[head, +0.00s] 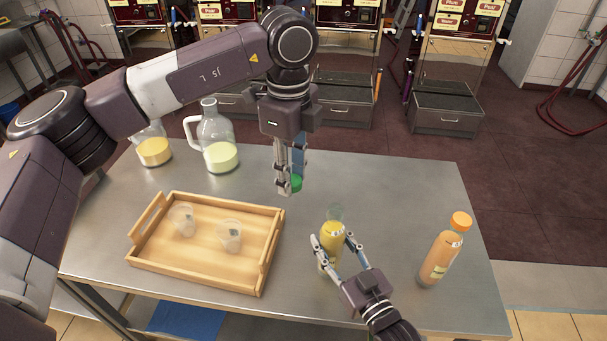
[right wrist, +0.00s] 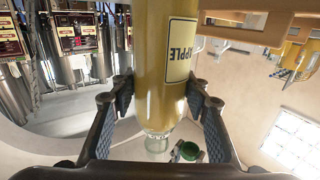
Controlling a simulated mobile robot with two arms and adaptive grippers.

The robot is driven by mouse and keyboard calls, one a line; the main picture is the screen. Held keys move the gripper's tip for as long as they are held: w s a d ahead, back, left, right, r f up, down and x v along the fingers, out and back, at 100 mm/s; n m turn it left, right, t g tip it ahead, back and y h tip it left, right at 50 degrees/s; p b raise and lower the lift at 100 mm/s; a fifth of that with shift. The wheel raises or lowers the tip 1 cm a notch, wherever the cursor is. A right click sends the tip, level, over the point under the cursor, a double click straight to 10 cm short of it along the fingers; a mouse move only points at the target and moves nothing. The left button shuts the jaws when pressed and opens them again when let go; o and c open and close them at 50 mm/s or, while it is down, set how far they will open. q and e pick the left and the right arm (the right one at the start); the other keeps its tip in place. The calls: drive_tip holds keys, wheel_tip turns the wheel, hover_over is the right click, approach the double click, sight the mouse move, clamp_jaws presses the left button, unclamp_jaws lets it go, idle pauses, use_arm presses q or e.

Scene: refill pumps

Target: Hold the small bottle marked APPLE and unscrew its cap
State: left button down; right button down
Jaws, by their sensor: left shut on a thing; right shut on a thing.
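The small APPLE bottle (head: 332,238) is filled with yellow juice and its clear neck shows bare, with no cap on it. My right gripper (head: 337,245) is shut around its body. The right wrist view shows the bottle (right wrist: 166,60) between the two pads, with the black-on-yellow APPLE label (right wrist: 181,50) upside down. My left gripper (head: 290,182) is shut on a green cap (head: 294,185), held up and to the left of the bottle neck, apart from it. The cap also shows beside the neck in the right wrist view (right wrist: 188,152).
A wooden tray (head: 190,280) with two clear cups stands at the left of the steel table (head: 330,170). Two glass jugs (head: 220,150) (head: 153,148) stand behind it. An orange bottle with an orange cap (head: 441,255) stands at the right.

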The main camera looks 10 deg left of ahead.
use_arm(q)
drive_tip(key=shift+w+r+p, duration=0.1)
drive_tip(key=shift+r+p, duration=1.85)
drive_tip(key=shift+r, duration=0.05)
drive_tip(key=shift+a+f, duration=0.1)
